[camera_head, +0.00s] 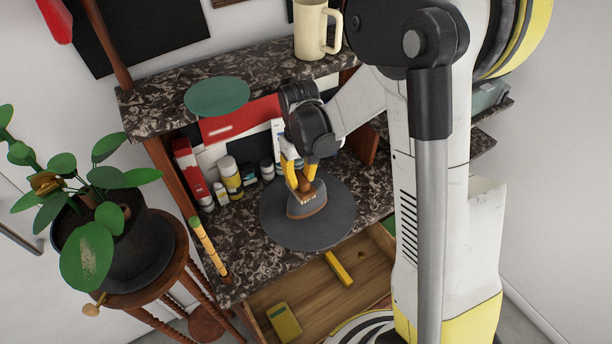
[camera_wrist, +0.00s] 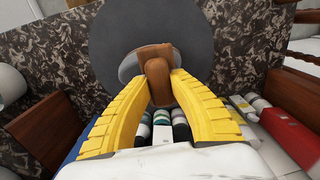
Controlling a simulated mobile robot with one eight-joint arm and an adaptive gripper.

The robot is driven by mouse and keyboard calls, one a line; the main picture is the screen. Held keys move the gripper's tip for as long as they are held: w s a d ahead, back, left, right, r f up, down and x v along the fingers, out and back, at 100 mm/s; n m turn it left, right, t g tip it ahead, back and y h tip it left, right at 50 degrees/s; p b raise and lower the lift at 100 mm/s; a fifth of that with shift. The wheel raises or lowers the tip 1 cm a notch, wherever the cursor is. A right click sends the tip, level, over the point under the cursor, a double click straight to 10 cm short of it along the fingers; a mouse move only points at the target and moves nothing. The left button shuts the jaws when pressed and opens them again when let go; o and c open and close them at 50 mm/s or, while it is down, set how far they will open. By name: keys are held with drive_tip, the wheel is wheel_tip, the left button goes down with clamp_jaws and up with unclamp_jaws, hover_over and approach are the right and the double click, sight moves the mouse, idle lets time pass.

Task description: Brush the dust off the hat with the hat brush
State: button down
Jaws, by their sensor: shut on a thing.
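The hat is grey, with a wide, dark round brim (camera_head: 335,222) and a lighter grey crown (camera_head: 298,208). It lies on the marbled shelf board, and its brim fills the upper middle of the wrist view (camera_wrist: 205,45). My gripper (camera_head: 300,178) has yellow fingers and points down over the crown. In the wrist view, the fingers are closed around a brown wooden hat brush (camera_wrist: 157,75). The brush is at the crown; I cannot tell whether it touches. The brush's underside is hidden, and I cannot make out dust.
Bottles (camera_head: 230,175) and a red box (camera_head: 190,172) stand behind the hat. An upper shelf (camera_head: 165,95) holds a green disc (camera_head: 217,96) and a cream mug (camera_head: 311,30). An open wooden drawer (camera_head: 315,290) lies below. A potted plant (camera_head: 115,240) stands at left.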

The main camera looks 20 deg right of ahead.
drive_tip(key=shift+r, duration=0.1)
wheel_tip(320, 180, up, 7)
drive_tip(key=p, duration=0.4)
drive_tip(key=shift+p, duration=0.3)
idle(0.5)
